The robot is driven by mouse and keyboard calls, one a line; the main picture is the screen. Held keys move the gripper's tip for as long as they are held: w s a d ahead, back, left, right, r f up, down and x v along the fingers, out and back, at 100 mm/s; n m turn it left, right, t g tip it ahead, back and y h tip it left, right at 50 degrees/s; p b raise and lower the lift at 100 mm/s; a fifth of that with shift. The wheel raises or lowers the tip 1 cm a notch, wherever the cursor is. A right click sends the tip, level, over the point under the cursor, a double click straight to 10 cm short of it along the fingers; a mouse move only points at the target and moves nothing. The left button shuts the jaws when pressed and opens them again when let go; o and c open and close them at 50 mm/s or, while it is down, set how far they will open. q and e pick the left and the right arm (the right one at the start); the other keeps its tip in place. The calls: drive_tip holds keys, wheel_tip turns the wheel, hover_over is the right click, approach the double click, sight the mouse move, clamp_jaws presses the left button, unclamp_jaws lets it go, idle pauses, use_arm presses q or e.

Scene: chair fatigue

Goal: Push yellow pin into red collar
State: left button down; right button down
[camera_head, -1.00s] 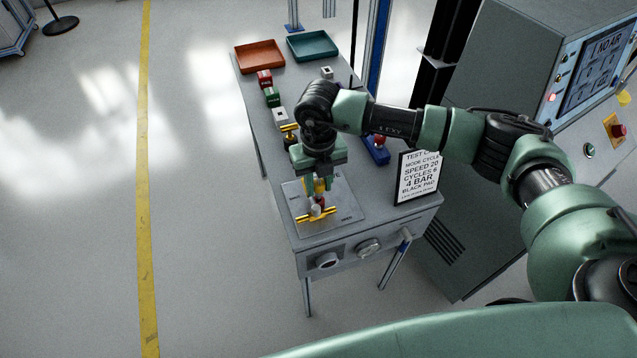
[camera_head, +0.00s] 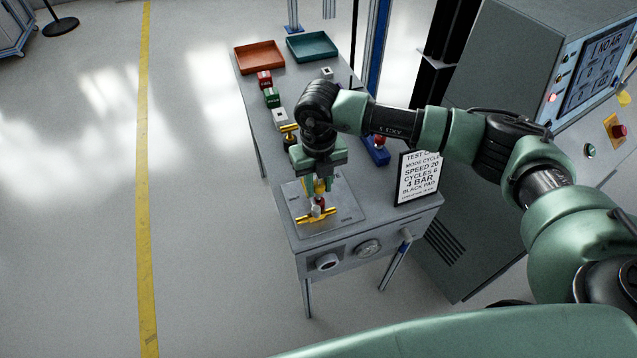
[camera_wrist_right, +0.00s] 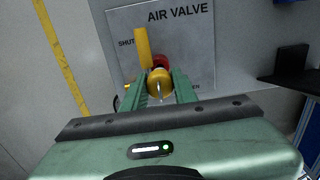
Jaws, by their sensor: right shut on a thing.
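The yellow pin (camera_wrist_right: 160,84) shows its round yellow end in the right wrist view, between the two green fingers of my right gripper (camera_wrist_right: 159,92), which is shut on it. The red collar (camera_wrist_right: 160,62) lies just beyond the pin and is partly hidden by it. How deep the pin sits in the collar cannot be told. In the head view my right gripper (camera_head: 318,190) points down over the yellow valve lever (camera_head: 328,213) on the grey plate. My left gripper is not in view.
The grey AIR VALVE plate (camera_wrist_right: 200,50) lies at the table's front. A sign (camera_head: 417,178) stands to its right. Behind the arm are small blocks, an orange tray (camera_head: 259,56) and a teal tray (camera_head: 312,46). A control cabinet (camera_head: 500,100) stands at the right.

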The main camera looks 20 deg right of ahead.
sight(318, 183)
drive_tip(key=shift+b, duration=0.35)
idle(0.7)
drive_tip(key=shift+f, duration=0.2)
drive_tip(key=shift+f+b, duration=0.3)
drive_tip(key=shift+b, duration=0.2)
drive_tip(key=shift+f+b, duration=0.3)
drive_tip(key=c, duration=1)
unclamp_jaws()
drive_tip(key=shift+c, duration=0.2)
wheel_tip(318, 183, up, 8)
drive_tip(key=shift+f+b, duration=0.1)
drive_tip(key=shift+b, duration=0.75)
